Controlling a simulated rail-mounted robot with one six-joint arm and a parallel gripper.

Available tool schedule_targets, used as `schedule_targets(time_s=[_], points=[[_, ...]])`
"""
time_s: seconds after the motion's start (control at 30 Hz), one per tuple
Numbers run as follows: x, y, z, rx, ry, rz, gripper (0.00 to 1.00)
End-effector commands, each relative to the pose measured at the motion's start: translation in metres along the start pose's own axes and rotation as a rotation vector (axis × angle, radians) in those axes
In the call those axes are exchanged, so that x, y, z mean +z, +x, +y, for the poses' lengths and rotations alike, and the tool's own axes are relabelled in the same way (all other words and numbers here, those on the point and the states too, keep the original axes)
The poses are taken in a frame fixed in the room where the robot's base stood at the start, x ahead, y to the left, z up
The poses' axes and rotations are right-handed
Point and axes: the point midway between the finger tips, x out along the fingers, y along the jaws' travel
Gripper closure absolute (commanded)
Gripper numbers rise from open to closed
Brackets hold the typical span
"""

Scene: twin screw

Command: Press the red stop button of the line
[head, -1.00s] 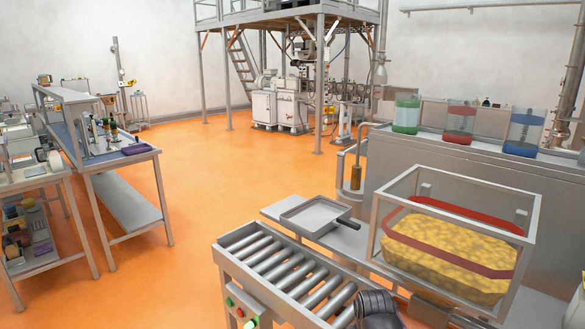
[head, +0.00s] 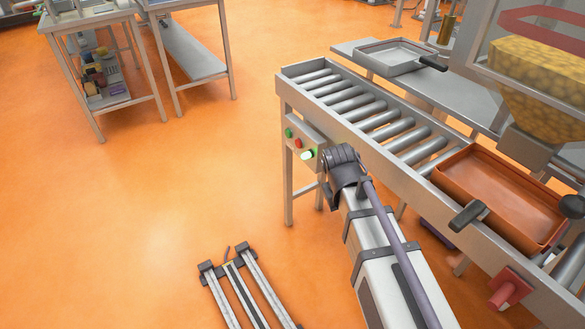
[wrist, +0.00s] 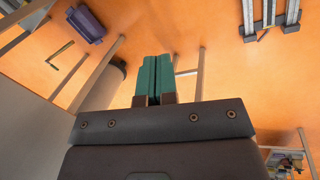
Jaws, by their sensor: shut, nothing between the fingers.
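The red stop button (head: 298,143) is on a small grey control box (head: 304,135) on the near-left side of the roller conveyor (head: 352,105). It sits between a green button (head: 288,132) and a pale, whitish button (head: 307,154). My gripper's teal fingers (wrist: 153,80) are together and empty in the wrist view, over the floor and metal legs. The red button is not visible there. In the head view my arm's dark joint is just right of the box; the fingers are hidden, so their gap to the button cannot be told.
An orange-brown tray (head: 490,190) sits on the conveyor's near end. A grey pan (head: 397,55) lies on the shelf behind. Workbenches (head: 95,22) stand at upper left. A floor rail (head: 245,285) is at bottom centre.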

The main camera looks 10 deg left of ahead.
Motion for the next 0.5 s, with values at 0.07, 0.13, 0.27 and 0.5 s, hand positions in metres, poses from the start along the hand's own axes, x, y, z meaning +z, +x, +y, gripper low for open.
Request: schedule_targets(time_s=[0.07,0.13,0.27,0.5], points=[[-0.047,0.049,-0.040,0.118,-0.162,0.010,1.00],[-0.083,0.065,-0.070,0.248,-0.327,0.012,1.00],[-0.153,0.081,-0.136,0.545,-0.673,-0.018,1.00],[-0.266,-0.001,-0.217,1.216,-1.276,-0.470,1.00]])
